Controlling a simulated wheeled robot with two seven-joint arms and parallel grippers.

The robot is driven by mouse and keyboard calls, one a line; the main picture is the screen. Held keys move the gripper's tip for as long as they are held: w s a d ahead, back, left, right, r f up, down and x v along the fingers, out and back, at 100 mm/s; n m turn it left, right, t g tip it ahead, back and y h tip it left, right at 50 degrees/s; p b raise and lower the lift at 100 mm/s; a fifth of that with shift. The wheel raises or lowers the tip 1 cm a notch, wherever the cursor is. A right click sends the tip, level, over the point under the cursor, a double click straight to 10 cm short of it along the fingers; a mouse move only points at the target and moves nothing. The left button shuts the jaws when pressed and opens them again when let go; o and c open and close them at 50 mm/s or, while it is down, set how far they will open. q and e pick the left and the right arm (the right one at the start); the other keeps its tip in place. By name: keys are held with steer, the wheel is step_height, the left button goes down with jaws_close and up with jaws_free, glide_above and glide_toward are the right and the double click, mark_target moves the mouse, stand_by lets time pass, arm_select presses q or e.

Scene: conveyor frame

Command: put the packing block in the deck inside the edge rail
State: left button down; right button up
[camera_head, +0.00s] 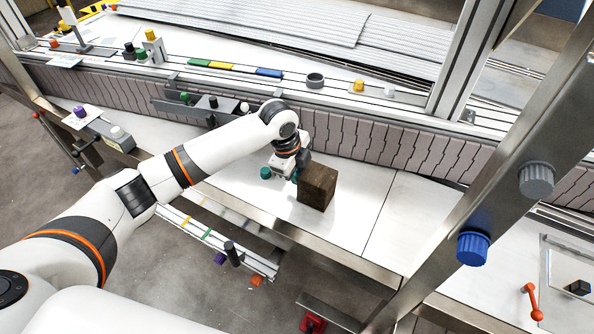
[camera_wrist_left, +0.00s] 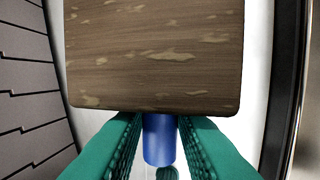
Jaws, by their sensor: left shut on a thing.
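The packing block (camera_head: 318,187) is a dark brown wood-grain block. In the head view it appears over the white deck (camera_head: 408,215), behind the metal edge rail (camera_head: 325,247); I cannot tell whether it touches the deck. In the left wrist view the block (camera_wrist_left: 155,55) fills the upper middle. My left gripper (camera_head: 281,175) is at the block's left side. Its teal fingers (camera_wrist_left: 160,125) close around a blue cylinder (camera_wrist_left: 158,140) at the block's lower edge. The block's underside is hidden. My right gripper is not in view.
A grey-brown slatted belt (camera_head: 350,138) runs behind the deck. A slanted metal post (camera_head: 490,180) with blue and grey knobs stands at the right. A grey bracket with knobs (camera_head: 208,105) lies behind my left arm. The deck right of the block is clear.

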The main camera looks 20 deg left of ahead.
arm_select(q)
steer(key=c, duration=1.2)
jaws_free()
steer(key=shift+c, duration=0.2)
steer(key=v, duration=1.2)
steer(key=shift+r, duration=0.15)
steer(key=shift+d, duration=0.1)
